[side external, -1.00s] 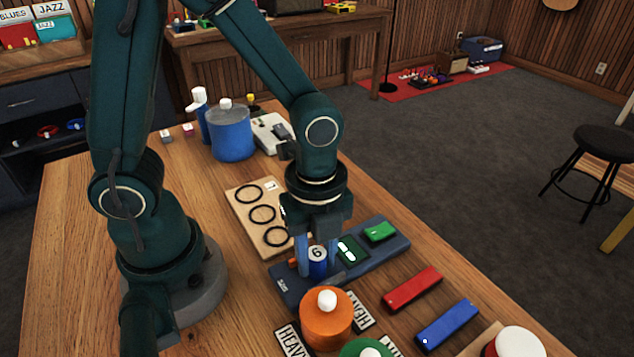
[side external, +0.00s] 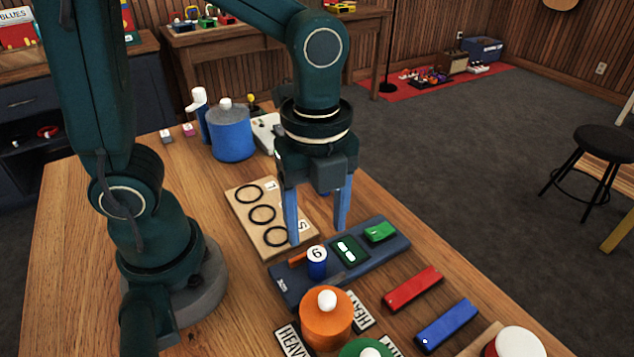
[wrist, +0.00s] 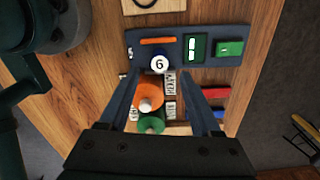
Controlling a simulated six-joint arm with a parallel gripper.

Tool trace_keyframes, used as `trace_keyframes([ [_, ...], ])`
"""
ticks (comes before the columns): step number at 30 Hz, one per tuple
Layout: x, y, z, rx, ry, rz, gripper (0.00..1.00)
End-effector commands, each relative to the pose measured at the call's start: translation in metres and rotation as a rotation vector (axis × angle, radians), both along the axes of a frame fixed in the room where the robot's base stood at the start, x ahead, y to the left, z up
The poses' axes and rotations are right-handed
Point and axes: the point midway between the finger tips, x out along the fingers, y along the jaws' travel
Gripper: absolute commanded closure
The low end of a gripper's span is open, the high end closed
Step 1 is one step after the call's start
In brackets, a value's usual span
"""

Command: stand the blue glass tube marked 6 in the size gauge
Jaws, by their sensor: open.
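The blue glass tube marked 6 (side external: 317,263) stands upright on the dark blue size gauge (side external: 378,258), between an orange bar and a small green display. In the wrist view the tube (wrist: 159,63) shows its white top with the 6 facing the camera, on the gauge (wrist: 178,72). My gripper (side external: 317,235) is open and empty above and behind the tube, its two blue fingers apart and clear of it. How deep the tube sits in the gauge is hidden.
A wooden board with black rings (side external: 262,213) lies behind the gauge. An orange lidded container (side external: 326,322) stands close in front. A red block (side external: 412,288) and a blue block (side external: 447,325) lie to the right. A blue jar (side external: 231,135) stands at the back.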

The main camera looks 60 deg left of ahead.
Motion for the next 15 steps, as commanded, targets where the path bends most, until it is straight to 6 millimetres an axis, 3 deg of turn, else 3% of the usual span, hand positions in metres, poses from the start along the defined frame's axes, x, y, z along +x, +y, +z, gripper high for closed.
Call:
trace_keyframes([
  [6, 0.001, 0.000, 0.033, -0.002, -0.004, 0.000, 0.35],
  [11, 0.000, 0.000, 0.044, 0.000, -0.003, 0.008, 0.35],
  [15, -0.003, 0.007, 0.050, -0.015, -0.044, 0.158, 0.35],
])
